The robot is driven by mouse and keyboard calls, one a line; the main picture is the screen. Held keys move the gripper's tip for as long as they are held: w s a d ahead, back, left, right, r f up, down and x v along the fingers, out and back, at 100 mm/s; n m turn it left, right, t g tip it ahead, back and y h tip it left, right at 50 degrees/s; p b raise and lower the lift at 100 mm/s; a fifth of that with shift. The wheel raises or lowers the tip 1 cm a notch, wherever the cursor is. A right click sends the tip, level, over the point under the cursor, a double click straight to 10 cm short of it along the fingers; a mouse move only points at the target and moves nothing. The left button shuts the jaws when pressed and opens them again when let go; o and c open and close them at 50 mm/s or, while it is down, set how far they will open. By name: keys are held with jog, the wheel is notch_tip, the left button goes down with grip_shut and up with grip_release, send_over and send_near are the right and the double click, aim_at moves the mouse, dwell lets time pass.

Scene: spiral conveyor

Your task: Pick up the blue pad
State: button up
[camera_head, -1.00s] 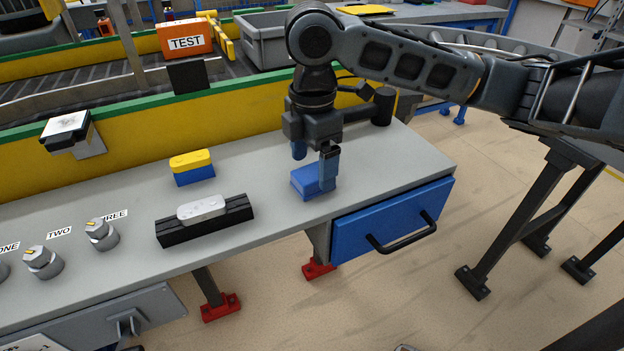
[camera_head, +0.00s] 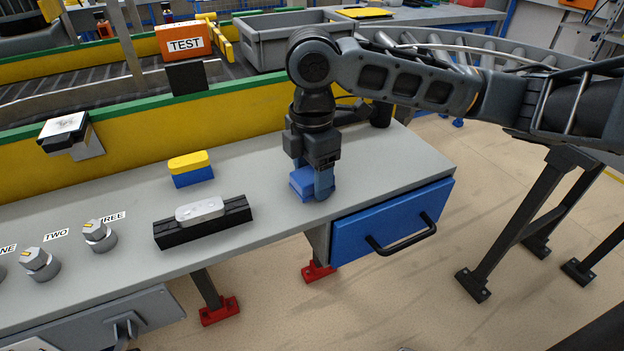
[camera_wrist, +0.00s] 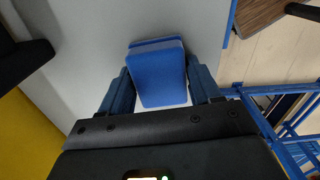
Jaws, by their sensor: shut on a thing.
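The blue pad (camera_head: 302,184) lies on the grey bench top (camera_head: 262,214), near its right end and above the blue drawer. In the wrist view the blue pad (camera_wrist: 158,76) sits between the two blue fingers, a finger against each side. My gripper (camera_head: 312,188) points down and is shut on the pad; it also shows in the wrist view (camera_wrist: 160,88). The pad looks to be at bench level; whether it is clear of the surface cannot be told. A thin blue layer edge shows behind the pad in the wrist view.
A yellow-topped blue block (camera_head: 191,169) and a black holder (camera_head: 205,226) with a light grey piece (camera_head: 200,210) stand to the left. Several grey knobs line the far left. A blue drawer (camera_head: 392,217) is below the bench edge. The yellow conveyor wall (camera_head: 220,132) runs behind.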

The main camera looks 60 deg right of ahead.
jog(key=shift+c, duration=0.6)
jog(key=shift+r, duration=0.5)
jog(key=r, duration=0.3)
jog(key=shift+s+d+r+p, duration=0.2)
jog(key=shift+r+p, duration=0.05)
jog(key=shift+p, duration=0.15)
jog(key=s+d+r, duration=0.5)
jog(key=s+r, duration=0.1)
jog(key=s, duration=0.3)
jog(key=shift+s+d+r, duration=0.25)
jog(key=shift+s+d, duration=0.05)
jog(key=shift+d, duration=0.1)
